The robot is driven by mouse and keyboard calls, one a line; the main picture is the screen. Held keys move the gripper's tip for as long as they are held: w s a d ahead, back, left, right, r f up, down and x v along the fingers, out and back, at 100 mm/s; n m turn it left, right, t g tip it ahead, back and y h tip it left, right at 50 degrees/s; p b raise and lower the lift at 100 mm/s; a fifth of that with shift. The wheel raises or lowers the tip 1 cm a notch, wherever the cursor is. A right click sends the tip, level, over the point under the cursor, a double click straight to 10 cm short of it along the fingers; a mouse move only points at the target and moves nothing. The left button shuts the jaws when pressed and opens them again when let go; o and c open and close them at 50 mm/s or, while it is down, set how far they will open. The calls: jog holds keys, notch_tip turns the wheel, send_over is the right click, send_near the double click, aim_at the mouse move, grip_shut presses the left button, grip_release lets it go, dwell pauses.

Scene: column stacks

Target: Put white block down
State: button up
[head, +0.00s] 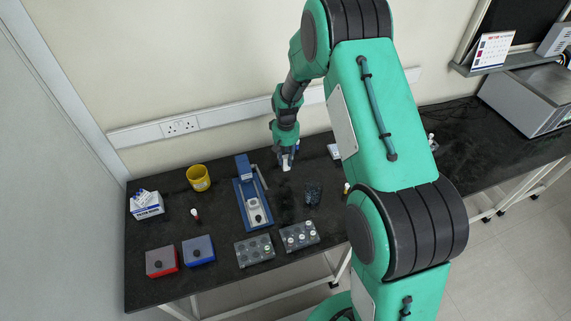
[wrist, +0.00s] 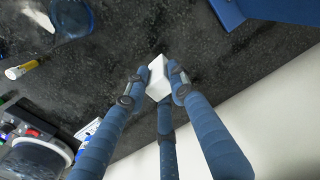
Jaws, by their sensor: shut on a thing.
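The white block (wrist: 157,72) sits between the blue padded fingers of my gripper (wrist: 155,88) in the wrist view. The fingers are shut on it, and its far end sticks out past the fingertips. In the head view my gripper (head: 286,158) points down over the back of the black bench (head: 225,180), right of the blue press. The block shows there as a small white patch (head: 286,167) at the fingertips. I cannot tell whether it touches the bench top.
The blue press (head: 243,190) stands left of my gripper. A dark tumbler (head: 313,194) stands in front and to the right. A yellow cup (head: 198,178), a white-blue box (head: 147,205) and two vial racks (head: 299,236) are farther off. Bare bench lies around the gripper.

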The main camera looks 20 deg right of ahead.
aim_at(286, 163)
jog(key=shift+w, duration=0.35)
jog(key=shift+f, duration=1.75)
jog(key=shift+f+b, duration=0.2)
jog(key=shift+b, duration=0.15)
jog(key=o, duration=0.9)
jog(key=shift+o, duration=0.2)
jog(key=shift+r, duration=0.15)
notch_tip(286, 163, up, 12)
jog(key=shift+r+p, duration=0.1)
jog(key=shift+p, duration=0.7)
